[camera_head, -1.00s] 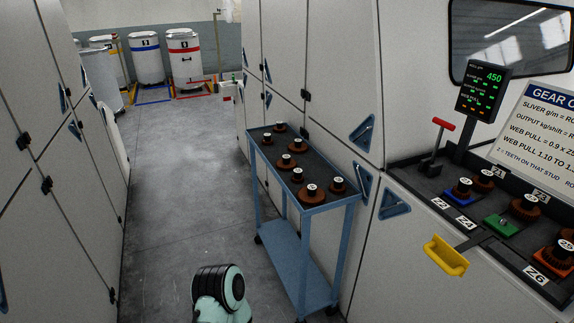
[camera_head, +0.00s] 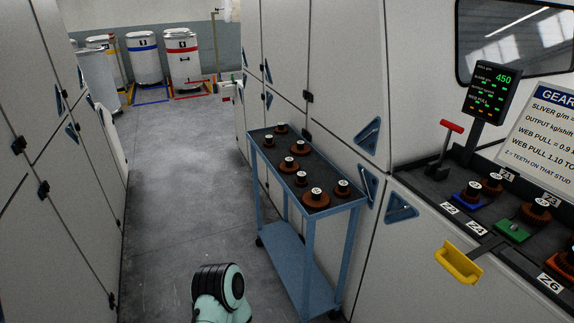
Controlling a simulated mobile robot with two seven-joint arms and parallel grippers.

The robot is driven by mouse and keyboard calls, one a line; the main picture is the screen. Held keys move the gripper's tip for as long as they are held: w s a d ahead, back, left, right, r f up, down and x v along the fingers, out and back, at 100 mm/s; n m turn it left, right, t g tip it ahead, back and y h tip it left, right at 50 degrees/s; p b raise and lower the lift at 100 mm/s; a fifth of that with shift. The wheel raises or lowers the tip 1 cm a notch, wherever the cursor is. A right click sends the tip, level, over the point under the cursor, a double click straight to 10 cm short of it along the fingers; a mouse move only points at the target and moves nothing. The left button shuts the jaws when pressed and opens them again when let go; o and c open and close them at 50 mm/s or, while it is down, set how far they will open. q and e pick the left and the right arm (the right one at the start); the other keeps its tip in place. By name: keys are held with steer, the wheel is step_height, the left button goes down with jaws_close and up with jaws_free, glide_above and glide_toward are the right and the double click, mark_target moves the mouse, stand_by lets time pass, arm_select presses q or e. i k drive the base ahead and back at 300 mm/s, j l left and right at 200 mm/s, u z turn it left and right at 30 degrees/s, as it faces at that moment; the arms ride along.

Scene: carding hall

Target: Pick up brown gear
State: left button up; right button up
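Several brown gears with pale numbered tops stand on the dark top of a blue cart (camera_head: 334,208). A large brown gear (camera_head: 316,199) sits near the cart's front edge, with a smaller brown gear (camera_head: 343,188) to its right. Another brown gear (camera_head: 289,164) sits mid-cart. More brown gears, including one at the right (camera_head: 537,212), are on the machine panel. I cannot tell which gear the task means. Part of one of my arms, teal and black, shows at the bottom centre. Neither gripper is in view.
The panel at right has a red-handled lever (camera_head: 446,144), a green block (camera_head: 511,231), a yellow handle (camera_head: 459,263) and a screen (camera_head: 490,92). Grey floor (camera_head: 180,200) is clear left of the cart. White drums (camera_head: 183,60) stand at the back, and cabinets line the left.

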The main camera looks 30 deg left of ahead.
mark_target(289, 166)
steer(key=i+j, duration=0.15)
steer(key=j, duration=0.3)
steer(key=i+j, duration=0.15)
steer(key=j, duration=0.25)
steer(key=i+j+z, duration=0.1)
steer(key=j, duration=0.35)
steer(key=i+j, duration=0.15)
steer(key=j, duration=0.3)
steer(key=i+j, duration=0.15)
steer(key=j, duration=0.3)
steer(key=i+j+z, duration=0.1)
steer(key=j, duration=0.35)
steer(key=i+j, duration=0.15)
steer(key=j, duration=0.3)
